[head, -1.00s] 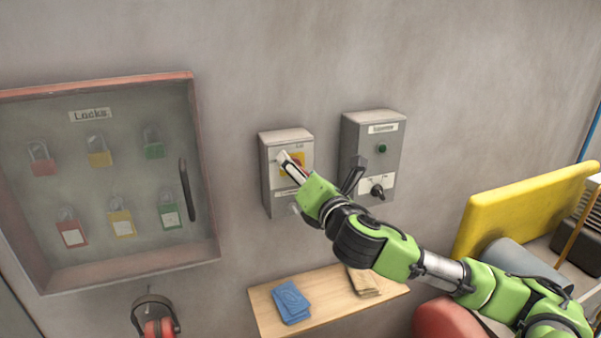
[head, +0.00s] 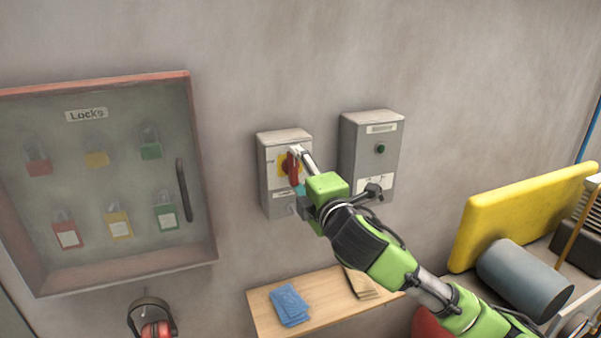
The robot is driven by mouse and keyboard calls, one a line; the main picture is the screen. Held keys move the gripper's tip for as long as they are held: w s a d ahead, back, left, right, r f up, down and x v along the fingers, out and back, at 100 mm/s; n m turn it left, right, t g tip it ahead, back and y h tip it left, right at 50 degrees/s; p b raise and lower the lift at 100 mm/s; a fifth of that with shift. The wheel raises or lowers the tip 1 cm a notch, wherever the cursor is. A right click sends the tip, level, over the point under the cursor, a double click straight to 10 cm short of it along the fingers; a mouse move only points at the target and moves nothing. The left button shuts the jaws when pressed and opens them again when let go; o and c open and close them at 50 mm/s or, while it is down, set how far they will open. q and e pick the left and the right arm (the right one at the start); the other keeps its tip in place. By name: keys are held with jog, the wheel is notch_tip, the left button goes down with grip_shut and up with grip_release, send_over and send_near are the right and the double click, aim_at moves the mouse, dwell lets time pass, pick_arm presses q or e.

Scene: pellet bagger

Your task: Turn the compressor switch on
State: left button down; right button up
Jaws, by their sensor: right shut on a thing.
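The left grey switch box (head: 268,187) on the wall carries a red rotary handle (head: 292,169) on a yellow plate; the handle looks about upright. My right gripper (head: 297,160) is at the front of this box, shut on the red handle, and its fingers cover part of it. The labels on both boxes are too small to read. My left gripper is not in view.
A lock cabinet (head: 205,180) with several padlocks hangs at the left. Below the boxes is a wooden shelf (head: 335,310) with blue cloths (head: 289,304) and a brown item. Red ear muffs (head: 153,320) hang at lower left. A yellow panel (head: 500,215) and grey cylinder (head: 525,275) are right.

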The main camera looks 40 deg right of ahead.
jog(key=shift+r+m, duration=0.15)
jog(key=shift+m, duration=0.25)
jog(key=o, duration=1.1)
jog(key=shift+w+a, duration=0.15)
jog(key=shift+w, duration=0.15)
jog(key=shift+s, duration=0.3)
jog(key=v, duration=0.7)
